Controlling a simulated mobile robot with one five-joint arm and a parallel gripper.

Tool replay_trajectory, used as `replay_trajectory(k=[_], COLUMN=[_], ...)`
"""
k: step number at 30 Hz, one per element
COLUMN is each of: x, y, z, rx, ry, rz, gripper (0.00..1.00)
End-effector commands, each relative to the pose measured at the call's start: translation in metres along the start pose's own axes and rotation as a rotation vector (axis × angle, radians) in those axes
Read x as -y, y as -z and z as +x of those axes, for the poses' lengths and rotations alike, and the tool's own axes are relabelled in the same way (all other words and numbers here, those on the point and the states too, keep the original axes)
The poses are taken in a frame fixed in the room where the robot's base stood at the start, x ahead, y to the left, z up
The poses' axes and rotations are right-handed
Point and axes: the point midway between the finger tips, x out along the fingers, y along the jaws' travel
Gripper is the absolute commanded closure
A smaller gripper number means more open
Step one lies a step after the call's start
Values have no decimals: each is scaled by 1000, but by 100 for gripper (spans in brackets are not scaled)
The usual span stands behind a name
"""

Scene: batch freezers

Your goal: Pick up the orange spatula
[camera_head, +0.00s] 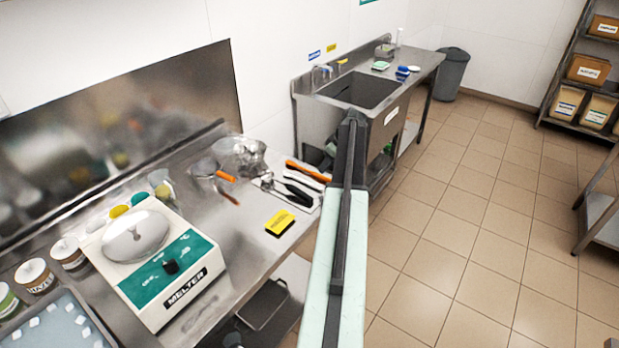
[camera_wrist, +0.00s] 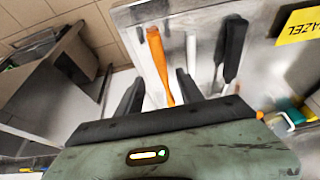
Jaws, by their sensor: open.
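The orange spatula (camera_head: 305,170) lies on a tray at the far right end of the steel counter in the head view, beside white and black tools. In the wrist view the orange spatula (camera_wrist: 156,60) runs down toward the palm, its lower part showing between the two fingers. My gripper (camera_wrist: 160,77) is open, with a dark finger on either side of the spatula in the picture. Whether a finger touches it, and how high the gripper is above it, I cannot tell. In the head view my arm rises just right of the tray.
A white utensil (camera_wrist: 191,52) and a black-handled tool (camera_wrist: 235,47) lie right of the spatula. A yellow label (camera_head: 279,222) is near the counter's front edge. A melter (camera_head: 155,262) and a metal bowl (camera_head: 240,155) stand left. A sink unit (camera_head: 300,100) stands beyond.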

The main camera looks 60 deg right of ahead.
Motion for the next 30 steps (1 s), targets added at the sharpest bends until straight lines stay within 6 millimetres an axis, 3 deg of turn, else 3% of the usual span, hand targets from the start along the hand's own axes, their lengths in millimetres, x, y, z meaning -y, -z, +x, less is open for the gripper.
replay_trajectory(k=[1,7,15,30], x=[1,3,4,5], y=[-1,2,2,4], z=[10,18,63,63], rx=[0,0,0,0], ry=[1,2,3,3], rz=[-2,-5,-8,-8], gripper=[56,56,56,56])
